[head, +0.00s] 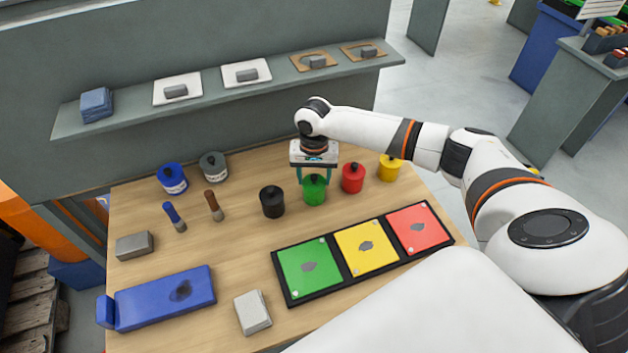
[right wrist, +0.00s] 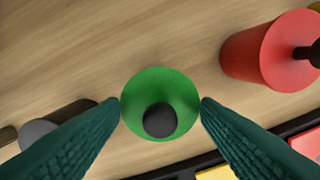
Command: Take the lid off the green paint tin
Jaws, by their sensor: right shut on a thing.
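The green paint tin (head: 314,194) stands upright on the wooden table, between a black tin and a red tin. Its green lid with a dark round knob shows from above in the right wrist view (right wrist: 160,88). My right gripper (head: 314,180) comes down over it from above. Its teal fingers are shut on opposite sides of the lid at the rim, with the knob between them. No gap shows between lid and tin. The far side of the tin is hidden. My left gripper is not in view.
The black tin (head: 272,202) is close on the left, the red tin (head: 353,178) close on the right, the yellow tin (head: 390,167) farther right. A black tray (head: 336,283) with coloured panels lies in front. A grey shelf (head: 235,94) runs behind.

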